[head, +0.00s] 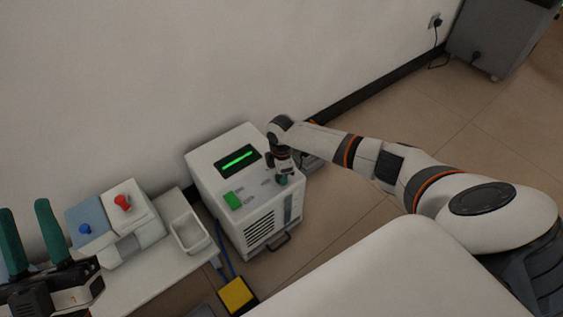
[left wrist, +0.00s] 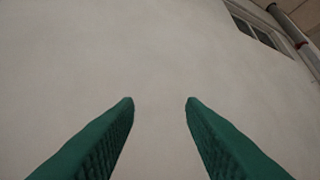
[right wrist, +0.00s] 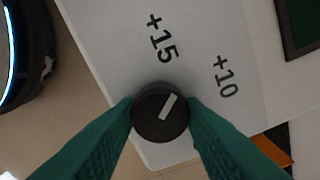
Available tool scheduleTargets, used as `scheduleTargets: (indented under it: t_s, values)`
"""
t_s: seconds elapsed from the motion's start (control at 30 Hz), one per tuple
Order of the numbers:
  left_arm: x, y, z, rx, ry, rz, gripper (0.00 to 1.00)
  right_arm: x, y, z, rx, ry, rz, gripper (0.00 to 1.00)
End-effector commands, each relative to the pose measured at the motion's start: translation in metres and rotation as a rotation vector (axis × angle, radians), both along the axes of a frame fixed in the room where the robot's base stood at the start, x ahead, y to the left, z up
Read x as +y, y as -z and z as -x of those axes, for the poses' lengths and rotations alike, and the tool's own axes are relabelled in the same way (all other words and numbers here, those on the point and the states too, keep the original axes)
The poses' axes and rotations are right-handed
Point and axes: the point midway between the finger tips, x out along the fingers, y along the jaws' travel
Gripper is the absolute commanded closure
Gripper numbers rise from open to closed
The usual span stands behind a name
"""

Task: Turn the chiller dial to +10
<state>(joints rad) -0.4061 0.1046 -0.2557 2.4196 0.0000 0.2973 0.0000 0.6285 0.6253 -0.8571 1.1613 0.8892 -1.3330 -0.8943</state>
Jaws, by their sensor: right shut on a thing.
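The chiller (head: 222,176) is a white box against the wall with a lit green bar on its dark display (head: 237,158). Its black round dial (right wrist: 161,125) shows in the right wrist view between my right gripper's green fingers. The right gripper (head: 283,181) is shut on the dial. The dial's white pointer (right wrist: 168,106) points between the printed +15 (right wrist: 161,38) and +10 (right wrist: 226,77) marks. In the head view the gripper hides most of the dial. My left gripper (head: 28,228) is open and empty, facing the bare wall in the left wrist view (left wrist: 160,103).
A white table (head: 150,275) left of the chiller holds a box with a red knob (head: 123,203), a blue knob (head: 84,229) and a white tray (head: 188,233).

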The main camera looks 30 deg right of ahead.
Motion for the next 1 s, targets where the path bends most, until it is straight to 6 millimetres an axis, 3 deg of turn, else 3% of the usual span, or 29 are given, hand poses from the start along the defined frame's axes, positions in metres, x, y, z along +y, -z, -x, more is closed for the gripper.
scheduleTargets:
  t_s: [0.2,0.47,0.67,1.0]
  values:
    - [0.000,0.041,-0.028,0.339,-0.019,-0.096,0.64,0.001,-0.003,0.001,0.003,0.093,-0.002,0.87]
    - [0.007,0.100,-0.035,0.724,-0.040,-0.199,0.64,0.002,-0.003,0.001,0.004,0.215,-0.002,0.87]
    - [0.019,0.145,-0.021,1.021,-0.057,-0.272,0.64,0.002,-0.003,0.001,0.004,0.322,-0.002,0.87]
    - [0.042,0.203,0.032,1.477,-0.079,-0.373,0.64,0.002,-0.002,0.001,0.004,0.516,-0.003,0.87]
